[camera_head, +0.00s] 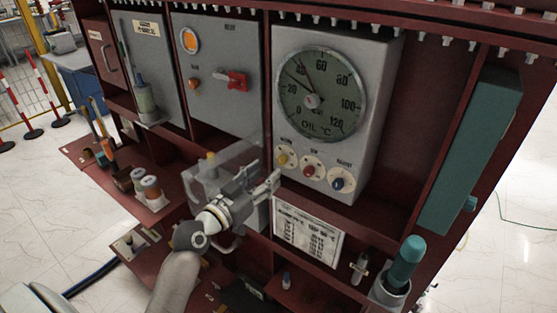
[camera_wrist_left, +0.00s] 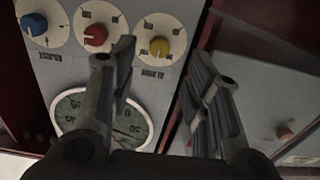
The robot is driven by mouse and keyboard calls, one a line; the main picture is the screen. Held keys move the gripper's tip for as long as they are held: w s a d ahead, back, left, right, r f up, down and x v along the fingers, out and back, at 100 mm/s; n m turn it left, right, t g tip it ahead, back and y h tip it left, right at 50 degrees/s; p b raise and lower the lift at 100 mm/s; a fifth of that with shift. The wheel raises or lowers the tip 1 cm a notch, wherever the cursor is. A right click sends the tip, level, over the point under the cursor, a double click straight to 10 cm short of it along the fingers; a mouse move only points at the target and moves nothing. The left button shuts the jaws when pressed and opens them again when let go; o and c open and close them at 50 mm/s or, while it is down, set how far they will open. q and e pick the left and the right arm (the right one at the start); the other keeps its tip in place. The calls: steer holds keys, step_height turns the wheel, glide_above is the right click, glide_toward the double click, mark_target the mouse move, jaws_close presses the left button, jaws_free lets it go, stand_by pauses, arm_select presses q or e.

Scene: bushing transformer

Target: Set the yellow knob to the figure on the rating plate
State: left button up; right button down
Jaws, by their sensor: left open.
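The yellow knob (camera_head: 285,159) is the leftmost of three round knobs below the oil dial (camera_head: 320,95) on a grey box. In the left wrist view, which is turned over, the yellow knob (camera_wrist_left: 159,46) shows between my finger ends, nearer the left finger. My left gripper (camera_head: 264,178) is open and empty, just below and left of the knob and apart from it in the head view. The rating plate (camera_head: 308,232) is a white printed sheet below the box; its figures are too small to read surely. My right gripper is not in view.
A red knob (camera_head: 312,170) and a blue knob (camera_head: 341,184) sit to the right of the yellow one. A grey panel (camera_head: 218,110) with a red switch (camera_head: 232,80) stands left. A teal cylinder (camera_head: 406,262) stands at lower right.

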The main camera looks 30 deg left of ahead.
mark_target(280, 163)
arm_select(q)
steer(key=w, duration=0.2)
steer(key=w+p, duration=0.1)
steer(key=w, duration=0.1)
steer(key=w+d, duration=0.1)
steer(key=w, duration=0.1)
steer(key=shift+w+p, duration=0.3)
steer(key=shift+w, duration=0.05)
jaws_close()
